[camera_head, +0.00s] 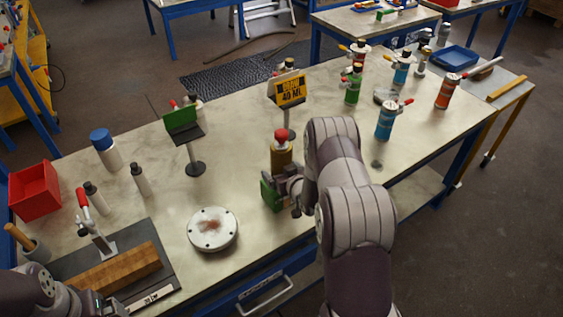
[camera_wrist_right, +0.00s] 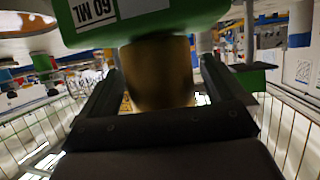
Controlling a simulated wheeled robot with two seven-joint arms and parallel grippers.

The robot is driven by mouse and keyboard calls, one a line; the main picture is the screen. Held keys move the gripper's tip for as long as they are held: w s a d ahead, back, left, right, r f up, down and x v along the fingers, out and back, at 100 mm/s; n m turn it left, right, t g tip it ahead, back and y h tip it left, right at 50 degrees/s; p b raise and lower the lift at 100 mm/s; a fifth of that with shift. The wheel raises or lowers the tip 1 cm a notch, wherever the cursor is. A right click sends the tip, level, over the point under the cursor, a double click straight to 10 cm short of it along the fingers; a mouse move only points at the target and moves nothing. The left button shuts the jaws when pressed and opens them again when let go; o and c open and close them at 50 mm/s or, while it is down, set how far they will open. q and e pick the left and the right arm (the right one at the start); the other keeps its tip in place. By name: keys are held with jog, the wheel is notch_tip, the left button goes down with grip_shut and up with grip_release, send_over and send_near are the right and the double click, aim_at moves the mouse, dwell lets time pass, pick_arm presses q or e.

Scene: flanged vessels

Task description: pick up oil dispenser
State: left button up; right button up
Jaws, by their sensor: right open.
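A bottle with a red cap, an amber upper body (camera_head: 281,154) and a green lower part stands near the front edge of the table; I take it as the oil dispenser. My right gripper (camera_head: 290,188) is at it, and my arm hides part of it. In the right wrist view its amber part (camera_wrist_right: 158,75) is between the two open fingers (camera_wrist_right: 160,88), with gaps at the sides. Its green part (camera_wrist_right: 150,22) fills the top, with an upside-down label reading 60 ML. My left gripper (camera_head: 98,302) is low at the left, by a wooden block; its jaws are unclear.
A round white flanged lid (camera_head: 212,229) lies left of the bottle. A yellow 40 ML sign (camera_head: 290,91) stands behind it. Several coloured dispensers, such as a blue one (camera_head: 385,120), stand at the back right. A red bin (camera_head: 35,190) and a wooden block (camera_head: 115,268) are at the left.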

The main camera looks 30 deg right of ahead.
jog(key=shift+a, duration=0.1)
jog(key=c, duration=1)
jog(key=shift+r, duration=0.1)
jog(key=c, duration=0.5)
jog(key=shift+o, duration=0.2)
jog(key=shift+r, duration=0.1)
